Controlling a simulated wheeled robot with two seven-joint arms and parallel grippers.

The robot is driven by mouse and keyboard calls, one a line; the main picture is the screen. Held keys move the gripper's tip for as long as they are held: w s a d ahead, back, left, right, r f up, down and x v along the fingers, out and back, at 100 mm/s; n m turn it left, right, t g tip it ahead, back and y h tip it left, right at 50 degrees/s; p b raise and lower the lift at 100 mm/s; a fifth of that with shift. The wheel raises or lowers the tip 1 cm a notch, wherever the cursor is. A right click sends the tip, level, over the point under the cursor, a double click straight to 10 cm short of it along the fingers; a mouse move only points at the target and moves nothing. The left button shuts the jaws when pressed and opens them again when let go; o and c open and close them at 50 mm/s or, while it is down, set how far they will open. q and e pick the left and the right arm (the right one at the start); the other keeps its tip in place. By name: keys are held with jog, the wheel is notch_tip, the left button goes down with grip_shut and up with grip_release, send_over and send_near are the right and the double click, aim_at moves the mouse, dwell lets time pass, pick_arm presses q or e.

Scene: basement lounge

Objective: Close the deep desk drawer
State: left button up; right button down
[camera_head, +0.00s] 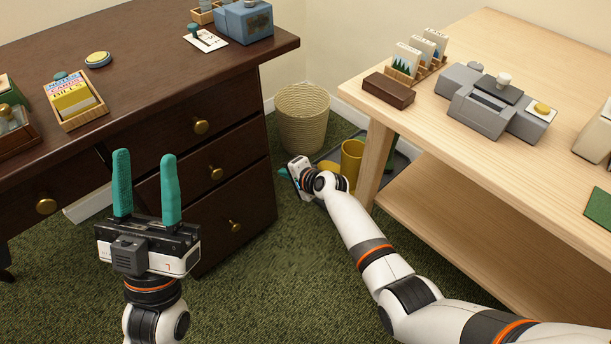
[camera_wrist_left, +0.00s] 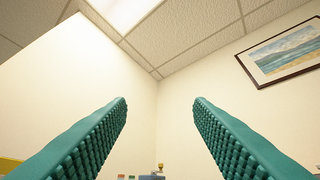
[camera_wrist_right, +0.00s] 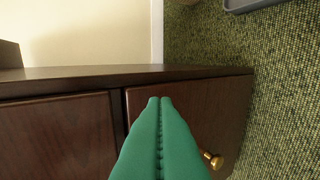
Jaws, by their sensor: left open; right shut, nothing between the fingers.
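The dark brown desk has a stack of drawers on its right side. The deep drawer (camera_head: 228,205) is the bottom one, with a brass knob (camera_head: 235,226). Its front looks nearly level with the drawers above; I cannot tell if a small gap remains. In the right wrist view the deep drawer front (camera_wrist_right: 190,105) and its knob (camera_wrist_right: 212,160) lie beyond my fingers. My right gripper (camera_head: 283,171) is shut and empty, right of the desk's corner; contact is not clear.
A woven basket (camera_head: 302,118) stands on the floor beyond my right gripper. Yellow boots (camera_head: 351,162) stand on a grey tray by the light wood table (camera_head: 440,140). Green carpet (camera_head: 290,260) is open between desk and table.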

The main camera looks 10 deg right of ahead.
pick_arm(q)
jog(key=w+f+g+y+p, duration=0.2)
jog(key=f+g, duration=0.4)
jog(key=f, duration=0.1)
jog(key=w+f+g+y+p, duration=0.2)
jog(key=w+f+g, duration=0.1)
jog(key=f+g, duration=0.3)
jog(key=shift+w+a+f+g, duration=0.3)
jog(key=shift+a+f, duration=0.15)
jog(key=shift+f, duration=0.7)
pick_arm(e)
jog(key=v, duration=0.8)
jog(key=shift+s+d, duration=0.15)
